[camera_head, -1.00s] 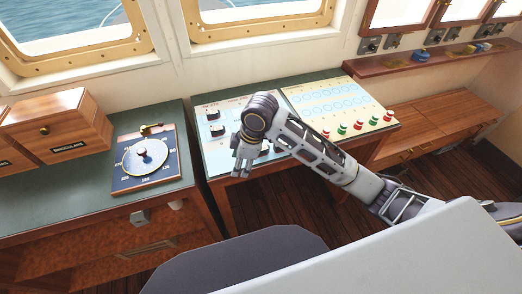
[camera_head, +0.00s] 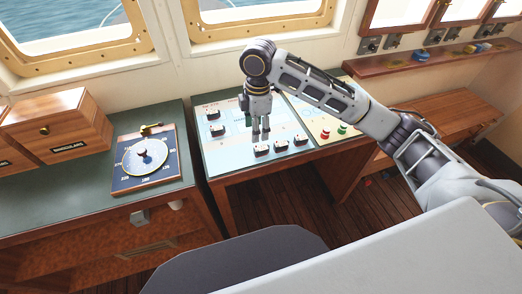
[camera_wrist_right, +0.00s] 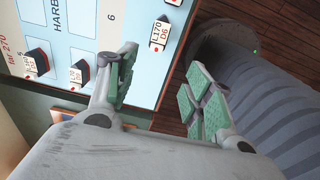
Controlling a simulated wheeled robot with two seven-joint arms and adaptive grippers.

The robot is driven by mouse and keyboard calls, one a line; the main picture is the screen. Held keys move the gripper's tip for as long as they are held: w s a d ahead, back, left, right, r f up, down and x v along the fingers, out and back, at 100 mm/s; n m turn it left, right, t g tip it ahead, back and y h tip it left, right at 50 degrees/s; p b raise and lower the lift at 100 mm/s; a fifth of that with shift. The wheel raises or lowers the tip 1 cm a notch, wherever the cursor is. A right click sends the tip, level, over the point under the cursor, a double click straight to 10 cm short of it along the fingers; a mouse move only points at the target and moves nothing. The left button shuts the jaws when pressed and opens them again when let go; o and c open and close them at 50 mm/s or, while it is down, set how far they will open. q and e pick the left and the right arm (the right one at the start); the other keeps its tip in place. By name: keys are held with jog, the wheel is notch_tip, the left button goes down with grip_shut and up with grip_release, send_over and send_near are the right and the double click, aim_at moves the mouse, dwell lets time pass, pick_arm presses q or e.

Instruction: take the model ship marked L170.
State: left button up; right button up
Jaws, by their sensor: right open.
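The model ship marked L170 (camera_wrist_right: 158,37) shows in the right wrist view as a small dark block with a white label reading L170 D6, near the edge of the light blue chart board (camera_wrist_right: 128,28). My right gripper (camera_wrist_right: 163,72) is open and empty, and the ship lies beyond the gap between its fingertips. In the head view my right gripper (camera_head: 260,134) points down above the board, just behind a front row of small ships (camera_head: 281,146). Their labels are too small to read there. My left gripper is not in view.
Other labelled ships (camera_wrist_right: 80,72) stand on the board, and two (camera_head: 214,115) are at its left. Red and green pieces (camera_head: 324,134) are on the cream panel to the right. A dial plate (camera_head: 145,165) and wooden box (camera_head: 60,125) are on the left desk.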

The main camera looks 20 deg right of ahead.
jog(key=shift+w+d+r, duration=0.25)
jog(key=shift+d+r, duration=0.25)
jog(key=shift+r, duration=0.05)
jog(key=shift+w+d+r, duration=0.2)
jog(key=shift+d+r, duration=0.25)
jog(key=shift+r, duration=0.05)
jog(key=shift+f, duration=0.15)
send_over(261, 148)
jog(key=shift+d+f, duration=0.1)
jog(key=shift+f, duration=4.05)
jog(key=shift+f, duration=0.1)
jog(key=shift+w+f+p, duration=0.1)
jog(key=shift+f+p, duration=0.2)
jog(key=shift+f, duration=2.2)
jog(key=shift+c, duration=0.4)
jog(key=c, duration=0.9)
